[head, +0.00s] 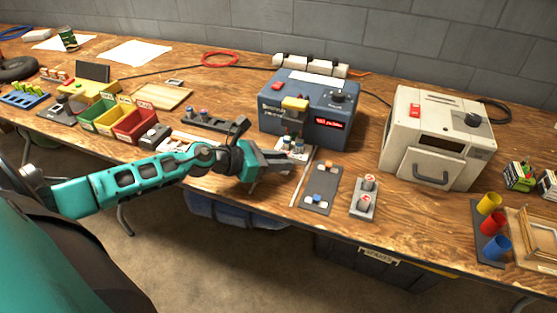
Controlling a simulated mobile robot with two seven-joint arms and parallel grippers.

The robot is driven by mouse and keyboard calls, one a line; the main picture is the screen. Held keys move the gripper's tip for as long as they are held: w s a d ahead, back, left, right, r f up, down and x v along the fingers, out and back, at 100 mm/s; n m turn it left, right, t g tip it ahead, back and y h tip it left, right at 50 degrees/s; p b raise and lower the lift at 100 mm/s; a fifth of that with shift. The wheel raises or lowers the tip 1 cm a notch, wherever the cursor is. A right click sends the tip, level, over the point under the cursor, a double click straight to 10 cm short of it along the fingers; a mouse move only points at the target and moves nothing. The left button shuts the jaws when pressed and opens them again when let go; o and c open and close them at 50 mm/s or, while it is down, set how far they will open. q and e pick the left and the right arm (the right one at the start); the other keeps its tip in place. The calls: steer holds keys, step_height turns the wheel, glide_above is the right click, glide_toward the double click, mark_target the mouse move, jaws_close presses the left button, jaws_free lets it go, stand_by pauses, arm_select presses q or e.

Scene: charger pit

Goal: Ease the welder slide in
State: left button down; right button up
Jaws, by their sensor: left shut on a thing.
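The welder (322,110) is a blue-grey box with a red display, a black knob and a yellow head over its front. The slide (296,143), a pale carrier with small parts on it, sits low at the welder's front, under the head. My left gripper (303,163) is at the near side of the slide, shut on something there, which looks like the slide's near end. The fingers hide the gripped part. How far the slide is in is hard to tell. My right gripper is out of view.
A dark pad with small blocks (322,189) and a grey block with two round buttons (365,198) lie just right of my left gripper. A cream oven-like box (437,137) stands further right. Coloured bins (134,124) stand left, behind my arm.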

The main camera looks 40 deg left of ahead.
arm_select(q)
steer(key=shift+w+a+r, duration=0.1)
steer(key=shift+w+a, duration=0.05)
steer(key=c, duration=1.2)
jaws_free()
steer(key=shift+w, duration=0.1)
